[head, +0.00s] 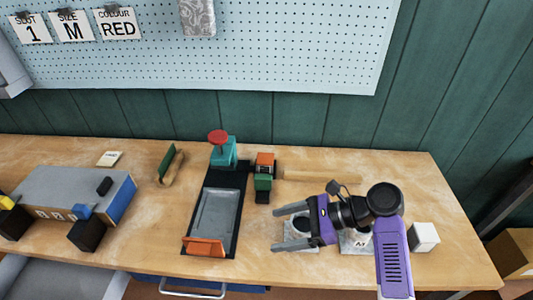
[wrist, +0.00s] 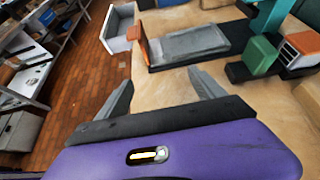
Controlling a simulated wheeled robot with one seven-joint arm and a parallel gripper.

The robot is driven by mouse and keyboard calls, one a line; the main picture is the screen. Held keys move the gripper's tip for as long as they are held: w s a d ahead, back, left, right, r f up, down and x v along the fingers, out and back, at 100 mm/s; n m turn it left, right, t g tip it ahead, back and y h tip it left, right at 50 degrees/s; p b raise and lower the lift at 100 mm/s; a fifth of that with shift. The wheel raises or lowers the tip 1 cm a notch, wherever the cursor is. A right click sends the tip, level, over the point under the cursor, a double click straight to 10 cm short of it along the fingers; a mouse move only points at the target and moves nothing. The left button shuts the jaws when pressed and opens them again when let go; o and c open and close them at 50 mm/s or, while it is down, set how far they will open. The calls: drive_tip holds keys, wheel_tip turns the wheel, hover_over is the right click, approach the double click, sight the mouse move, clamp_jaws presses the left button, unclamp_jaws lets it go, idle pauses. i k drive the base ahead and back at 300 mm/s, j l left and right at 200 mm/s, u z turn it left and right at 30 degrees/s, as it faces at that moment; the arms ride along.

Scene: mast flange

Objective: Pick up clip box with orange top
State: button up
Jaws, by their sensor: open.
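The clip box with the orange top (head: 265,160) stands on the workbench, right of the dark base plate and behind a green block (head: 263,183). In the wrist view the orange-topped box (wrist: 302,47) is at the right edge, partly cut off, beside the green block (wrist: 261,55). My gripper (head: 278,229) is open and empty. It is above the bench, in front of and slightly right of the box, with its fingers pointing left. Both fingers (wrist: 160,82) also show in the wrist view, apart from the box.
A dark base plate with a grey tray (head: 215,215) and orange flap (head: 204,246) lies left of my gripper. A teal stand with a red knob (head: 218,137) is behind it. A wooden bar (head: 320,175) lies right of the box. White blocks (head: 424,236) stand near my arm.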

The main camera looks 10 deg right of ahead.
sight(265, 161)
drive_tip(key=i+l, duration=0.15)
drive_tip(key=i, duration=0.3)
drive_tip(key=i+l, duration=0.1)
drive_tip(key=i, duration=0.35)
